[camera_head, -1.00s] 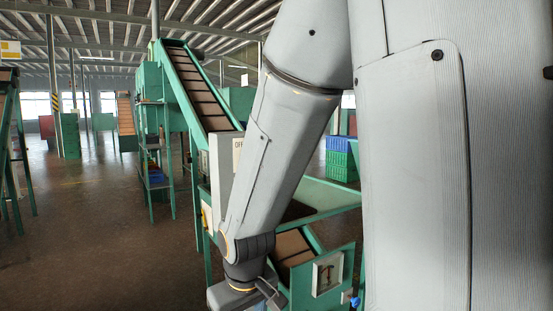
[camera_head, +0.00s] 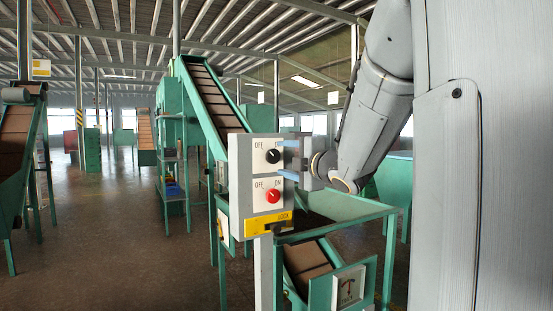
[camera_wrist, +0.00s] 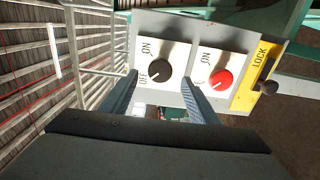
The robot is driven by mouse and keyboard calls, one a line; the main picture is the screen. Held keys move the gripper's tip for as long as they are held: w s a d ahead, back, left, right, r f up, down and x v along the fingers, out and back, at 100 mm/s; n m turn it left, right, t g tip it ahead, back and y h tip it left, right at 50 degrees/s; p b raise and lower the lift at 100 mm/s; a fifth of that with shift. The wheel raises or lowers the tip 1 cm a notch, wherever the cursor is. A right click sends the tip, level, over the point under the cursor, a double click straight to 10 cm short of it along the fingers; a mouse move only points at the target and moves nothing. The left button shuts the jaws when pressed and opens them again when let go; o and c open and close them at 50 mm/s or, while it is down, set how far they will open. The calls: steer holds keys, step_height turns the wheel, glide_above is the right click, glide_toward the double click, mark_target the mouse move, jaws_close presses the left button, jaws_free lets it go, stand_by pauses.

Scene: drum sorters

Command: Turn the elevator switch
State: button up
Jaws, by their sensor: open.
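A grey control box (camera_head: 240,190) on a post carries a black knob (camera_head: 272,156) above a red knob (camera_head: 273,196), each on a white plate marked OFF and ON. No elevator label is legible. My gripper (camera_head: 286,160) is open at the box's right side, level with the black knob. In the wrist view, my gripper (camera_wrist: 160,78) has its two fingers on either side of the black knob (camera_wrist: 159,68). The right finger lies between the black knob and the red knob (camera_wrist: 221,79). Both pointers sit toward OFF. I cannot tell whether the fingers touch the box.
A yellow LOCK plate (camera_head: 268,224) with a dark knob sits below the red knob. A green inclined conveyor (camera_head: 212,95) rises behind the box. A green hopper frame (camera_head: 335,235) stands behind and to the right. Open floor (camera_head: 120,240) lies to the left.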

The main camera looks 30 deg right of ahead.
mark_target(275, 156)
steer(key=shift+w+a+p, duration=0.1)
steer(key=shift+w+p, duration=0.3)
steer(key=shift+w, duration=2.15)
steer(key=c, duration=1)
